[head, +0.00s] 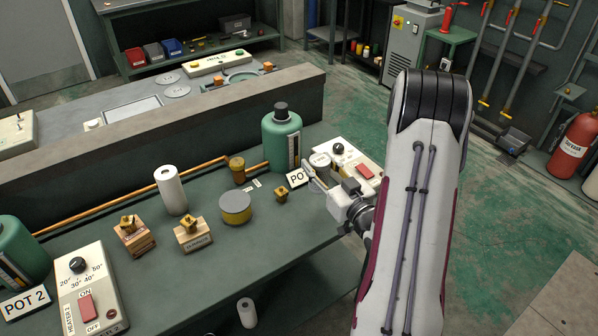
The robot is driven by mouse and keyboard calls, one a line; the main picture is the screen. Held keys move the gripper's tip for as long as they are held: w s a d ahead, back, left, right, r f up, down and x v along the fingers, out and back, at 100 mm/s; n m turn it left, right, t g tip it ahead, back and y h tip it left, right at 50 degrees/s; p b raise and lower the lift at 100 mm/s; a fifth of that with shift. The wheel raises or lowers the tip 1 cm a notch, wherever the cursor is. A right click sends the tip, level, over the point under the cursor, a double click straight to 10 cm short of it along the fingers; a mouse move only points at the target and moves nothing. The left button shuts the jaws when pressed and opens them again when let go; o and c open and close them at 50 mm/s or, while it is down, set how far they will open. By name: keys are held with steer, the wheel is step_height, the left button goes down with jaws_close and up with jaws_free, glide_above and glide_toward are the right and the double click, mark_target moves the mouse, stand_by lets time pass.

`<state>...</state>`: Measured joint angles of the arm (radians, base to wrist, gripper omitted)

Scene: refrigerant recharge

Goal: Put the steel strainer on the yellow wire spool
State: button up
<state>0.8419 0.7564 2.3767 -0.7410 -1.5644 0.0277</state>
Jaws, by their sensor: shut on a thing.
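The yellow wire spool (236,209) appears to be the short, wide cylinder with a yellow side and grey top, standing upright on the green bench. My gripper (317,181) is over the right part of the bench, to the right of the spool and apart from it. It is shut on a small grey metal piece (317,187), which looks like the steel strainer. The fingers hide much of this piece, and its exact shape is too small to tell.
A green bottle (281,140) stands behind my gripper, near a control box (345,160) and a POT sign (297,177). A small brass fitting (281,191) lies between spool and gripper. A brown cylinder (237,171), white roll (171,190) and wooden blocks (192,234) surround the spool.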

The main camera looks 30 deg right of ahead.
steer(key=w+a+r+n+y, duration=0.2)
steer(key=w+a, duration=0.4)
steer(key=a, duration=0.4)
steer(key=w+a+r+n+y, duration=0.1)
steer(key=w+a+r+y, duration=0.2)
steer(key=w+a, duration=0.3)
steer(key=a+r, duration=0.1)
steer(key=a, duration=0.3)
steer(key=shift+r+n+y, duration=0.2)
steer(key=shift+n+y, duration=0.2)
steer(key=shift+f, duration=0.1)
steer(key=shift+f, duration=2.85)
steer(key=shift+f, duration=2.1)
